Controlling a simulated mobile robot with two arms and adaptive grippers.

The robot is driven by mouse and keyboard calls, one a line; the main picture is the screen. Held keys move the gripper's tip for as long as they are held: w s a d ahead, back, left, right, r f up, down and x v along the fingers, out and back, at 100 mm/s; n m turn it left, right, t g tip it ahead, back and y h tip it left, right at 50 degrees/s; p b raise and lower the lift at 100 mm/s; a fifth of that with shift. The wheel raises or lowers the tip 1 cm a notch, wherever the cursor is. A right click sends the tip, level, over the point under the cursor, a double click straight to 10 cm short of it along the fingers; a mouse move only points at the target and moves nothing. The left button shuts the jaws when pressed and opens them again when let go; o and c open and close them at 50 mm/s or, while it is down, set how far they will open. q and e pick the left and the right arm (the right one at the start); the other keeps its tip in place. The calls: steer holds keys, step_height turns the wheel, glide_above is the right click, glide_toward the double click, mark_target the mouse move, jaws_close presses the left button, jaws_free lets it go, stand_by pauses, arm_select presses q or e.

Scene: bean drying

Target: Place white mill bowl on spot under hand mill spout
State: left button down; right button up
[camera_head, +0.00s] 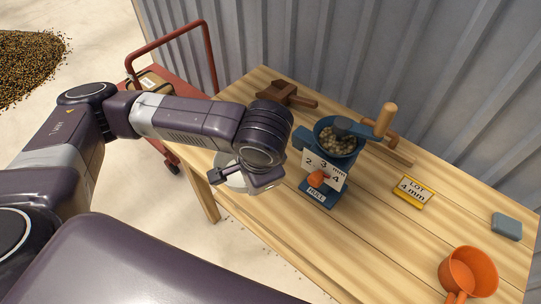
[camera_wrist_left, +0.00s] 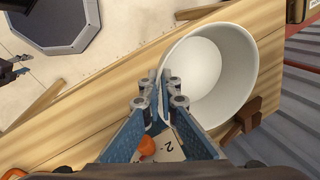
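The white mill bowl (camera_wrist_left: 232,70) shows open side up in the left wrist view. My left gripper (camera_wrist_left: 160,100) is shut on its rim, with the bowl wall between the fingers. In the head view the bowl (camera_head: 236,182) is partly hidden by my left gripper (camera_head: 250,178), near the table's front edge and left of the mill. The blue hand mill (camera_head: 331,146) has beans in its hopper, a number plate, an orange pointer (camera_head: 317,178) and a base marked MILL (camera_head: 318,194). I cannot make out the spout. A dark shape, perhaps my right gripper (camera_wrist_left: 14,70), shows at the left wrist view's edge.
A brown wooden tool (camera_head: 280,92) lies behind the bowl. A yellow LOT 4 mm sign (camera_head: 413,190), a grey-blue block (camera_head: 507,226) and an orange scoop (camera_head: 470,272) are to the right. A red cart (camera_head: 172,100) stands left of the table (camera_head: 370,245). A corrugated wall rises behind.

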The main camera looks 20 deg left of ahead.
arm_select(q)
steer(key=f+m, duration=0.2)
steer(key=f, duration=0.1)
steer(key=shift+a+m, duration=0.3)
steer(key=shift+a, duration=0.1)
steer(key=w+a+f+m+h+b, duration=0.2)
steer(key=a+f+m+h+b, duration=0.15)
steer(key=a+f+m, duration=0.85)
steer(key=w+d+m+p, duration=0.1)
steer(key=w+d, duration=0.2)
steer(key=w, duration=0.2)
steer(key=w+d+r+m+p, duration=0.1)
steer(key=w+d, duration=0.2)
steer(key=w, duration=0.2)
steer(key=w+d+r+m+p, duration=0.1)
steer(key=w+d+p, duration=0.1)
steer(key=w, duration=0.4)
steer(key=shift+d+h, duration=0.35)
steer(key=shift+d, duration=0.4)
steer(key=shift+w+f, duration=0.1)
steer(key=shift+w, duration=0.05)
step_height(320, 180, down, 3)
steer(key=shift+r+p, duration=0.1)
steer(key=shift+p, duration=0.5)
steer(key=shift+f, duration=0.3)
arm_select(e)
steer(key=shift+w+a+r, duration=0.15)
steer(key=shift+a+r, duration=0.15)
steer(key=shift+r, duration=0.35)
